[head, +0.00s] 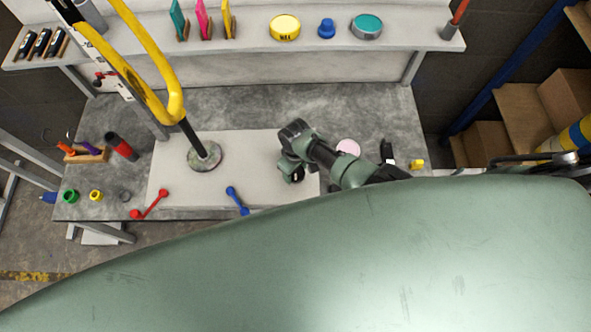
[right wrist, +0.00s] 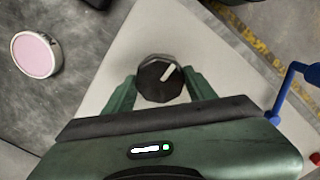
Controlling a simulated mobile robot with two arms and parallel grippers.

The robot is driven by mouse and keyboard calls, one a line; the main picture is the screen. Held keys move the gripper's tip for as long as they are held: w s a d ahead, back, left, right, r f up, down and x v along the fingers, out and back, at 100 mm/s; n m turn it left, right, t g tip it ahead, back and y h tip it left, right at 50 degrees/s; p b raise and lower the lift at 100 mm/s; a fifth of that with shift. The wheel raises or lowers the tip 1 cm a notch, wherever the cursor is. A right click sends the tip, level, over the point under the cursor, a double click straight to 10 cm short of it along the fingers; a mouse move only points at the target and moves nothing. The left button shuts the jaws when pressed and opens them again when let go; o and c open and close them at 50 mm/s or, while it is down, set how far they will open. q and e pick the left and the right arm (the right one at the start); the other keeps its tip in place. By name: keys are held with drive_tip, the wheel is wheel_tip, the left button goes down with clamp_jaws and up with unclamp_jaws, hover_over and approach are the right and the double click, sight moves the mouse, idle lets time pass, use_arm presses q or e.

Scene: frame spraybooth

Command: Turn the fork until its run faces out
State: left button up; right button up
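The yellow fork (head: 177,100) is a long looped tube on a dark post, leaning up and left from a round base (head: 204,155) on the bench. I cannot make out a run on it. My right gripper (head: 292,172) is low over the right part of the pale board. In the right wrist view, its green fingers (right wrist: 160,85) are apart, one on each side of a black faceted knob (right wrist: 152,82) with a white mark. I cannot tell whether they touch it. My left gripper is not in view.
A red double-ended tool (head: 150,204) and a blue one (head: 237,200) lie near the bench's front edge. A pink disc (head: 348,147) stands right of my right gripper. Tins and coloured cards line the shelf (head: 240,48). The board (head: 250,150) is clear between base and gripper.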

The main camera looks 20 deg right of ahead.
drive_tip(key=o, duration=0.4)
drive_tip(key=shift+c, duration=0.2)
drive_tip(key=shift+r, duration=0.1)
drive_tip(key=shift+r, duration=0.4)
wheel_tip(320, 180, up, 7)
drive_tip(key=shift+f+p, duration=0.1)
drive_tip(key=shift+p, duration=0.65)
